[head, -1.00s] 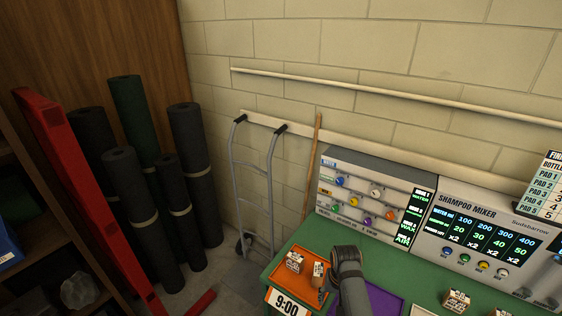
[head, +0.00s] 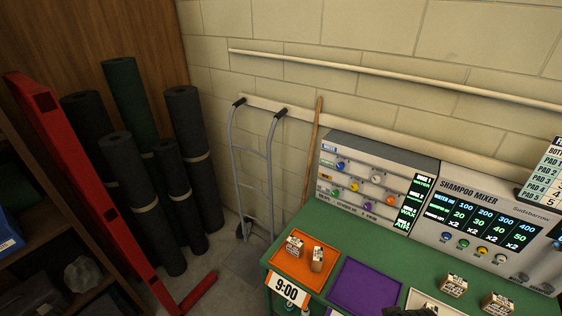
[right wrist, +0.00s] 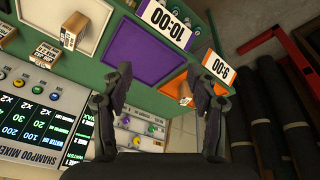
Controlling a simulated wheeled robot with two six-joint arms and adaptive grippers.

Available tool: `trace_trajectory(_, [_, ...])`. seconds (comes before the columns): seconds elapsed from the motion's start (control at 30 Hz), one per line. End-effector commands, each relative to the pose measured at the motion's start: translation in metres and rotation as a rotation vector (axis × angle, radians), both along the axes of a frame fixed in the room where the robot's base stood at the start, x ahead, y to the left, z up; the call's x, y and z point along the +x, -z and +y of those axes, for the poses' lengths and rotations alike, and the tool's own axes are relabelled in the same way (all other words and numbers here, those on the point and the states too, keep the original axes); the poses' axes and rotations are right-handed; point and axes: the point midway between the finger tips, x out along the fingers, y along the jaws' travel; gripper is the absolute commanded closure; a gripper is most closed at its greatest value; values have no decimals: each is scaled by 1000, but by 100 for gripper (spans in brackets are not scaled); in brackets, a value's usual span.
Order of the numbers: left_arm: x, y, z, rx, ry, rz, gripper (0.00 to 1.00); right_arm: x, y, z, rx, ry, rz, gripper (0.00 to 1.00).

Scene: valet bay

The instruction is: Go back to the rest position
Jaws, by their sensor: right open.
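My right gripper (right wrist: 160,95) is open and empty in the right wrist view, its two dark fingers spread apart above the green bench (head: 335,225). The purple tray (right wrist: 145,52) shows bare between and beyond the fingers. In the head view only a dark bit of my arm shows at the bottom edge. An orange tray (head: 284,265) on the bench's left end holds two small cardboard boxes, one (head: 294,246) to the left and one (head: 317,259) to the right. In the right wrist view the right finger partly hides this tray (right wrist: 176,86). My left gripper is not in view.
The purple tray (head: 365,286) is empty in the head view. More boxes (head: 453,285) stand to its right. A control panel (head: 376,185) and the shampoo mixer (head: 488,228) line the bench's back. A hand truck (head: 255,170), rolled mats (head: 190,140) and a red frame (head: 75,170) stand left.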

Motion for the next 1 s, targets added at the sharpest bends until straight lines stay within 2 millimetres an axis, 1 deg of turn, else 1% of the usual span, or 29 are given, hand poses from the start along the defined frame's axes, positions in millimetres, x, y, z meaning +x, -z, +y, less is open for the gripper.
trace_trajectory(0.03, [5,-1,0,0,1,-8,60,-8,-7,1,-4,-18,-7,40])
trace_trajectory(0.07, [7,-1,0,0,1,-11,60,-11,-12,1,-6,-30,-14,40])
trace_trajectory(0.1, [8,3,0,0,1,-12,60,-12,-5,1,-7,-36,-13,40])
trace_trajectory(0.17, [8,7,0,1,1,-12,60,-7,14,0,-6,-31,-5,40])
trace_trajectory(0.37, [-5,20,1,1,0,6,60,1,74,-5,-5,-24,12,40])
trace_trajectory(0.47, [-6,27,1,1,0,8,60,3,110,-8,-4,-19,25,40])
trace_trajectory(0.57, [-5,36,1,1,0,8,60,2,153,-11,-4,-14,39,40])
trace_trajectory(0.6, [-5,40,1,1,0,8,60,0,173,-13,-4,-13,45,40])
trace_trajectory(0.67, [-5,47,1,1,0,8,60,-3,205,-16,-2,-9,56,40])
trace_trajectory(0.7, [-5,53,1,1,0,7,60,-8,231,-18,-2,-7,65,40])
trace_trajectory(0.77, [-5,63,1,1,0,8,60,-17,274,-21,-2,-2,80,40])
trace_trajectory(0.8, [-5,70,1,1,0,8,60,-27,307,-24,-1,0,91,40])
trace_trajectory(0.87, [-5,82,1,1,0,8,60,-46,358,-27,1,6,110,40])
trace_trajectory(0.9, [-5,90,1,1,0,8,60,-62,390,-30,1,9,123,40])
trace_trajectory(0.97, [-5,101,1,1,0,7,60,-90,435,-33,3,14,142,40])
trace_trajectory(1.0, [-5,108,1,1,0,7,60,-109,462,-34,5,17,152,40])
